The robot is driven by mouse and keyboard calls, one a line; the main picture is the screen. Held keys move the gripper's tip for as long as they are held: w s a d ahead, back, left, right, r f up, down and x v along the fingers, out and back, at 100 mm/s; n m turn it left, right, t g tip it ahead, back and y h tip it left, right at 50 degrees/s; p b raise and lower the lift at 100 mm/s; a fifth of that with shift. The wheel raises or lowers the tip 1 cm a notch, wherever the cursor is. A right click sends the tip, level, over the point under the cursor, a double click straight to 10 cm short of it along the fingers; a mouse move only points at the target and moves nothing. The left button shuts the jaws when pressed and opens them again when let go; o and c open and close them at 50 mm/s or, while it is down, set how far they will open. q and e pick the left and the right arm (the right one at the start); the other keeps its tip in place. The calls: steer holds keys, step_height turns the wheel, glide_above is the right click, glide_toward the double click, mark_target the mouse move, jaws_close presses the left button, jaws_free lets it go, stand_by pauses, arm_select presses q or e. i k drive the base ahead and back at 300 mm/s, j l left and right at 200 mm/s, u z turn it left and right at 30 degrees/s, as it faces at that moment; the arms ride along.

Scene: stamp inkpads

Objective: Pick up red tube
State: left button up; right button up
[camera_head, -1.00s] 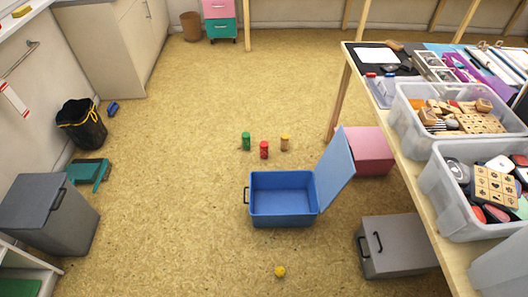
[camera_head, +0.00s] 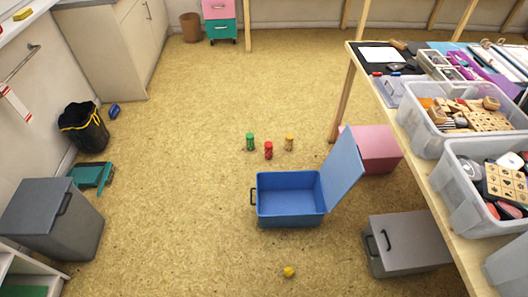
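The red tube (camera_head: 268,150) stands upright on the floor, just behind the open blue box. A green tube (camera_head: 250,142) stands to its left and a tan-orange tube (camera_head: 289,143) to its right, both slightly farther back. The three tubes stand apart from one another. Neither of my grippers shows in the head view.
The blue box (camera_head: 289,221) is empty, its lid raised on the right. A pink box (camera_head: 377,150) and a grey box (camera_head: 408,243) are near the table (camera_head: 432,200). A small yellow object (camera_head: 289,271) lies in front. The floor left of the tubes is clear.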

mark_target(268, 146)
steer(key=i+j+z, duration=0.15)
steer(key=j, duration=0.25)
steer(key=i+j+z, duration=0.2)
steer(key=j, duration=0.25)
steer(key=j+z, duration=0.15)
steer(key=j, duration=0.3)
steer(key=i+j+z, duration=0.15)
steer(key=j, duration=0.35)
steer(key=i+j+z, duration=0.2)
steer(key=i+j, duration=0.15)
steer(key=i+j+z, duration=0.45)
steer(key=i+j, duration=0.25)
steer(key=j, duration=0.15)
steer(key=i+j+z, duration=0.25)
steer(key=j, duration=0.25)
